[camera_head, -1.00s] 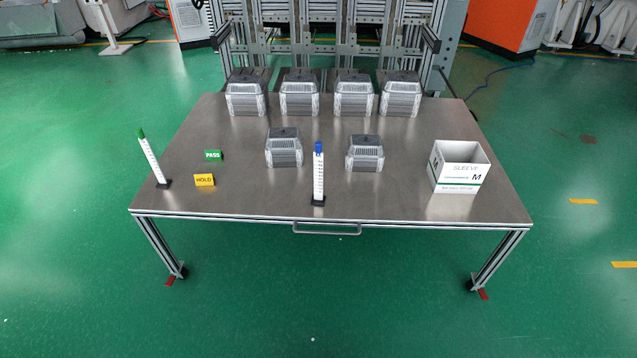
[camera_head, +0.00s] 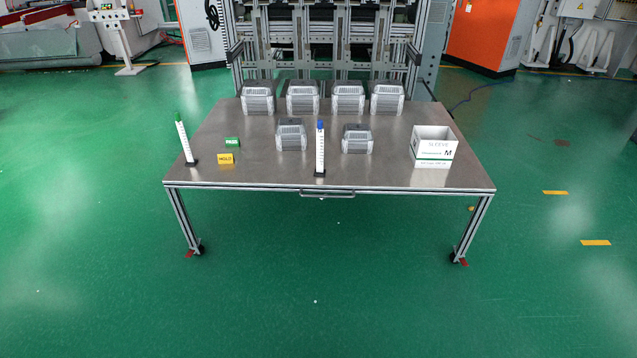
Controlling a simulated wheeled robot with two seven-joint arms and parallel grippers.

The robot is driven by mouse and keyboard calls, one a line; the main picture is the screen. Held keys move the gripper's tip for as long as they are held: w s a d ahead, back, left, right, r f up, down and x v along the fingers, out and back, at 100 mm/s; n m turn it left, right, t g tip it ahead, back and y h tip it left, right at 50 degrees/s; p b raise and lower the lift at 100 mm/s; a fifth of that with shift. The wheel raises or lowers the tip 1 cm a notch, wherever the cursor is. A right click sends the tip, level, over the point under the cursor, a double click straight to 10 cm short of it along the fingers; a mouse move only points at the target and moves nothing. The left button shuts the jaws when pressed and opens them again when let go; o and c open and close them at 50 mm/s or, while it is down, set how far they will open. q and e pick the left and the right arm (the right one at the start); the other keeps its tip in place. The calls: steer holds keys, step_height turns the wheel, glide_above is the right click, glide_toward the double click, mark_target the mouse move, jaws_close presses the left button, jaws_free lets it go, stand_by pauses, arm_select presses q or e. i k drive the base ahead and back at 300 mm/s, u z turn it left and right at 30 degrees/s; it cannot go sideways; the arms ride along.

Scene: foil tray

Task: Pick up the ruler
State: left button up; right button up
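Two white upright rulers with dark markings and dark bases stand on the metal table (camera_head: 270,176). The blue-topped ruler (camera_head: 320,150) stands near the middle of the front edge. The green-topped ruler (camera_head: 184,142) stands near the left edge and looks tilted. I cannot tell from the picture which ruler the task names. Neither of my grippers is in view.
A yellow HOLD sign (camera_head: 225,159) and a green sign (camera_head: 232,142) stand between the rulers. Clear-lidded trays stand behind, including one near the centre (camera_head: 291,136) and one right of it (camera_head: 357,139). A white SLEEVE box (camera_head: 433,147) is at right. Green floor lies open in front.

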mark_target(320, 171)
steer(key=u, duration=0.8)
steer(key=i, duration=0.4)
steer(key=u, duration=0.5)
steer(key=i, duration=1.55)
steer(key=z, duration=1.1)
steer(key=i, duration=0.8)
steer(key=z, duration=0.85)
